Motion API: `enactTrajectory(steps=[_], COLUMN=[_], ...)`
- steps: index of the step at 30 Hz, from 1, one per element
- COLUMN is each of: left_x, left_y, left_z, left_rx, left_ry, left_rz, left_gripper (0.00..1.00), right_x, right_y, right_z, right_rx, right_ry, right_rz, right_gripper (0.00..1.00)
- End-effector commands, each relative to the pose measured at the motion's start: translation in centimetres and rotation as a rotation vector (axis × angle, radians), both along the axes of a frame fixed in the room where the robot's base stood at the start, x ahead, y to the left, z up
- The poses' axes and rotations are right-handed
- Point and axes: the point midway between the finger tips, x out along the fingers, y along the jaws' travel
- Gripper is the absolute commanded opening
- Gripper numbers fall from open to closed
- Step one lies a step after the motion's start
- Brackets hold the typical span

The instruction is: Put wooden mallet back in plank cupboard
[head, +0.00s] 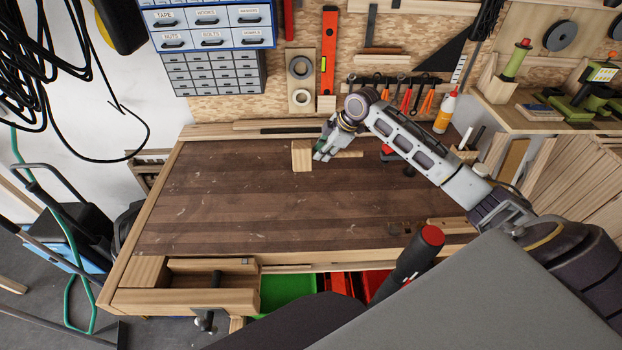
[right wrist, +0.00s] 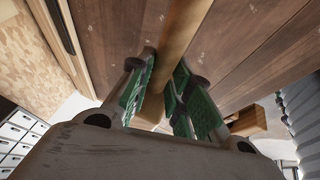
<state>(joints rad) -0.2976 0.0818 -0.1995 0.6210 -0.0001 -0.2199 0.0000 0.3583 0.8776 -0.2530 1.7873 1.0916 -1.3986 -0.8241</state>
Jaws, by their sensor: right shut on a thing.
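The wooden mallet has a pale block head (head: 302,156) and a light round handle (head: 350,154). It is over the back middle of the dark workbench top (head: 250,205); I cannot tell whether it touches the wood. My right gripper (head: 322,151) is shut on the handle, close to the head. In the right wrist view the handle (right wrist: 186,28) runs between the green finger pads of the gripper (right wrist: 165,97). My left gripper is not in view. A unit of pale planks (head: 575,165) stands at the right; I cannot tell whether it is the plank cupboard.
Drawer cabinets (head: 212,70) and hand tools hang on the back wall. A glue bottle (head: 445,112) stands at the bench's back right. A wooden vise (head: 190,285) is at the front left. The left and middle of the bench top are clear.

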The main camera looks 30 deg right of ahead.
Motion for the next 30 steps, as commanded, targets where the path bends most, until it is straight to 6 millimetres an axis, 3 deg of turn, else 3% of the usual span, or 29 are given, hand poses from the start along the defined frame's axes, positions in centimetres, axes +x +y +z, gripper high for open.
enactTrajectory(steps=[17,30], left_x=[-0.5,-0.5], left_y=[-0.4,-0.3], left_z=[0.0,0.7], left_rx=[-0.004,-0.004], left_ry=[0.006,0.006], left_rz=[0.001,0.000], left_gripper=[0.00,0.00], right_x=[0.0,0.0], right_y=[0.0,0.0], right_z=[-0.2,-5.1], right_rx=[0.001,0.002], right_ry=[-0.001,0.000], right_rz=[0.000,-0.002], right_gripper=[0.00,0.00])
